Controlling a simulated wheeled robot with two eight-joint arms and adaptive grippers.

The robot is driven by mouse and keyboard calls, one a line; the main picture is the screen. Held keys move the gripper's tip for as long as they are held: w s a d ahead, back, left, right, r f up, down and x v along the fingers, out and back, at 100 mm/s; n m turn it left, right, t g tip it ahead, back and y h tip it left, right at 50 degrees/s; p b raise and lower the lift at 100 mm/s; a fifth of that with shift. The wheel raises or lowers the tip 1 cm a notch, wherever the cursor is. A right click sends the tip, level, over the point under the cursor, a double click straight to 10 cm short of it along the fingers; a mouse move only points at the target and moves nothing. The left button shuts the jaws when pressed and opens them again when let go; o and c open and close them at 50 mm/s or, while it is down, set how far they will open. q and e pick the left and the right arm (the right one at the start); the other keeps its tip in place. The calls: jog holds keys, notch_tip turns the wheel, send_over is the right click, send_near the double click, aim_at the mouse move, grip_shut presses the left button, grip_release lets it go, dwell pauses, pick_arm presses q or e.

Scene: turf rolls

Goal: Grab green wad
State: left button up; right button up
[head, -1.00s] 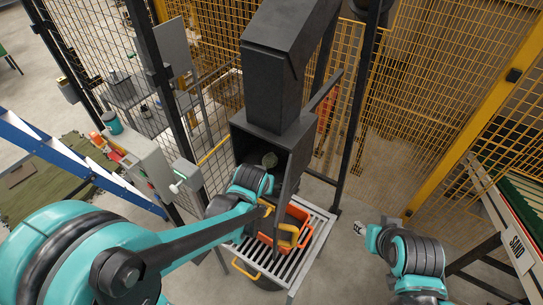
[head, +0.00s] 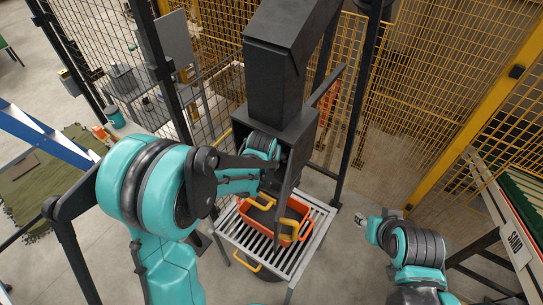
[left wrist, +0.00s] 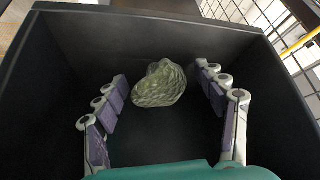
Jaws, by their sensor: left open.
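The green wad (left wrist: 159,84) is a crumpled, pale green lump inside the dark box (left wrist: 70,60) in the left wrist view. My left gripper (left wrist: 162,79) is open, with its purple-padded fingers on either side of the wad and gaps between them and it. The wad lies ahead, around the level of the fingertips. In the head view my left wrist reaches into the black box (head: 303,140) under the chute, and the wad and left fingers are hidden. My right gripper (head: 361,221) hangs at the right, away from the box; its jaws are too small to read.
An orange crate (head: 287,238) with yellow handles stands on a slatted metal stand (head: 252,241) below the box. Yellow mesh fencing (head: 425,90) is behind. A table marked SAND (head: 514,240) is at the right. The box walls close in around my left gripper.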

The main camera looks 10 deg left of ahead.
pick_arm(q)
jog(key=c, duration=1.3)
jog(key=shift+o, duration=0.2)
